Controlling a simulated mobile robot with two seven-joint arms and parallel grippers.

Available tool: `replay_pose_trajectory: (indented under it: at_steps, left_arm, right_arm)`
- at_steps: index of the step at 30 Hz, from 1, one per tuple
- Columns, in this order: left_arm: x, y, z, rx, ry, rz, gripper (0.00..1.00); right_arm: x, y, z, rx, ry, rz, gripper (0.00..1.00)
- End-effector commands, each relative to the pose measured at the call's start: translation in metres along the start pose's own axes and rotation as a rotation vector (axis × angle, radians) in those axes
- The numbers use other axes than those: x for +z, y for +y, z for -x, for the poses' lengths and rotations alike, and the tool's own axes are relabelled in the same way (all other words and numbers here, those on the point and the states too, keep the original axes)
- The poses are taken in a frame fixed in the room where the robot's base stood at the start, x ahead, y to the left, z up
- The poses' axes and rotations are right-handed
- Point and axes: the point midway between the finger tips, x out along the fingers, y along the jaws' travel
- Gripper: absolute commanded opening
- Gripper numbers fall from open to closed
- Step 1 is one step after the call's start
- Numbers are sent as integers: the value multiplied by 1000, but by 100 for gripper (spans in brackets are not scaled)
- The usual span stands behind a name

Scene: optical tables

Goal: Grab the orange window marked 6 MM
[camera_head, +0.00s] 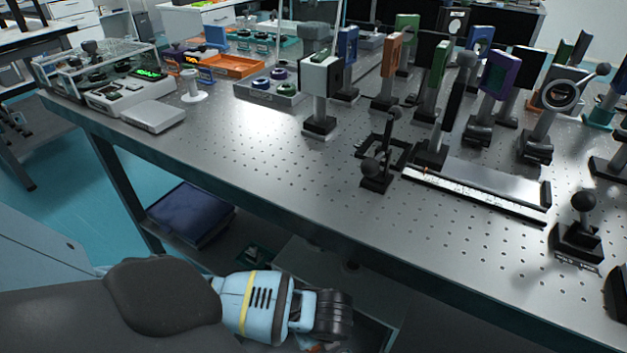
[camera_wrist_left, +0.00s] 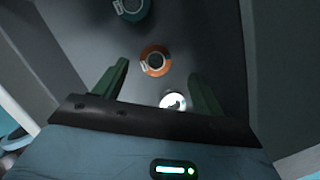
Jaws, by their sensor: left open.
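In the left wrist view a round orange window (camera_wrist_left: 155,61) with a dark centre lies on a dark grey surface. A small pale label sits at its left edge; its text is too small to read. My left gripper (camera_wrist_left: 160,72) is open, its two green fingers reaching forward on either side of the line to the orange window. I cannot tell how far it is above the surface, and nothing is held. In the head view my left wrist (camera_head: 331,315) is low, below the optical table's front edge; its fingers are hidden there. My right gripper is not in view.
A teal round piece (camera_wrist_left: 131,7) lies beyond the orange one, and a bright white disc (camera_wrist_left: 172,101) lies nearer. Pale walls flank this space on both sides. The optical table (camera_head: 250,160) above carries many mounted optics, and a dark blue box (camera_head: 190,213) sits beneath it.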

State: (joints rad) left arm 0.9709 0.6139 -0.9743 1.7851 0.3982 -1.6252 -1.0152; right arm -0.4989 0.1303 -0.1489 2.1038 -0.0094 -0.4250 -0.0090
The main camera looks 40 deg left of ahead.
Motion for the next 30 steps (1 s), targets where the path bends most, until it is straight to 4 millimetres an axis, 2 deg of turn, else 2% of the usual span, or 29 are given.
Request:
replay_pose_trajectory:
  at_steps: [5, 15, 23, 30]
  left_arm:
    - [-1, 1, -5, 0, -1, 0, 70]
    - [-6, 7, -49, 2, -2, 0, 70]
    - [-6, 6, -51, -1, -2, -1, 70]
    - [-5, 6, -51, -1, -2, 0, 41]
  right_arm:
    - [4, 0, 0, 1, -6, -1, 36]
    - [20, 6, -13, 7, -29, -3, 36]
    - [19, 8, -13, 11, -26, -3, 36]
    - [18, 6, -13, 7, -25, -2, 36]
